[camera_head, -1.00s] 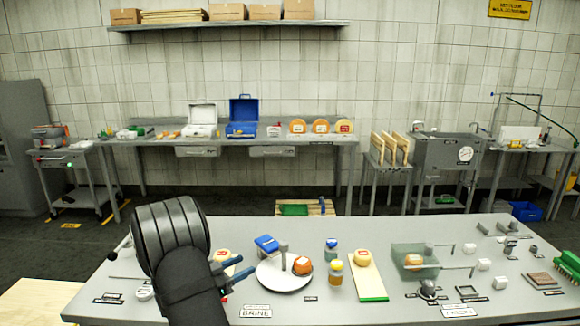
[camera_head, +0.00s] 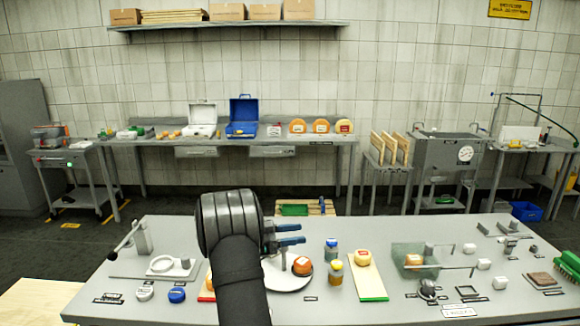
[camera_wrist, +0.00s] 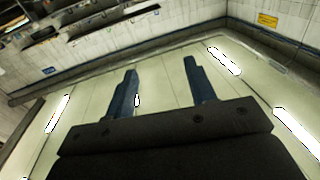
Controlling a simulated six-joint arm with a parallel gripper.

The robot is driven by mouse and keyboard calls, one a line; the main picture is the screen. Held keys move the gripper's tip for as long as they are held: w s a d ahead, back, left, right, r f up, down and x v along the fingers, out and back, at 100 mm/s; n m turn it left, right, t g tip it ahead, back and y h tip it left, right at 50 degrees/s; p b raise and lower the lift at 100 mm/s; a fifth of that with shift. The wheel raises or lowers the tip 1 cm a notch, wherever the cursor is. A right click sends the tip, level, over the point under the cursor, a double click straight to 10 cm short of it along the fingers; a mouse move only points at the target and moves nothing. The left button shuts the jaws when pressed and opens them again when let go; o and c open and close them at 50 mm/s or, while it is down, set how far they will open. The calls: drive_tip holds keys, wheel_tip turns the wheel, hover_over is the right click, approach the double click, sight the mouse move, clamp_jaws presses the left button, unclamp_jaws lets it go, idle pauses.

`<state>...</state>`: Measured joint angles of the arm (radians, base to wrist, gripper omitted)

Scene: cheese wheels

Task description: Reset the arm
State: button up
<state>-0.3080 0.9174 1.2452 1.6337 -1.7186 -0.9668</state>
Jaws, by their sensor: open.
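My gripper (camera_head: 300,234) is raised over the front table, left of its middle, with its two blue fingers apart and pointing right. In the wrist view the open fingers (camera_wrist: 160,70) have nothing between them. That view is tilted and shows walls and bright light strips. My dark arm and wrist cover part of the table and the left part of a round white plate (camera_head: 290,283). An orange cheese (camera_head: 302,266) sits on the plate, below the fingers in the picture and apart from them.
Right of the plate stand a blue-capped jar (camera_head: 331,250), a yellow jar (camera_head: 335,273) and a board (camera_head: 370,285) with a cheese (camera_head: 363,257). A glassy bin (camera_head: 415,262) is further right. On the left are a lever stand (camera_head: 140,240) and a blue disc (camera_head: 177,295).

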drive_tip(key=d+r+m+g, duration=0.2)
drive_tip(key=d+r+g, duration=0.15)
drive_tip(key=d, duration=0.35)
drive_tip(key=shift+m+g, duration=0.25)
drive_tip(key=shift+m, duration=0.05)
drive_tip(key=w+a+f, duration=0.1)
drive_tip(key=a+f, duration=0.1)
drive_tip(key=a, duration=0.1)
drive_tip(key=w+a+f, duration=0.4)
drive_tip(key=a, duration=0.1)
drive_tip(key=shift+a+f, duration=0.2)
drive_tip(key=shift+a, duration=0.15)
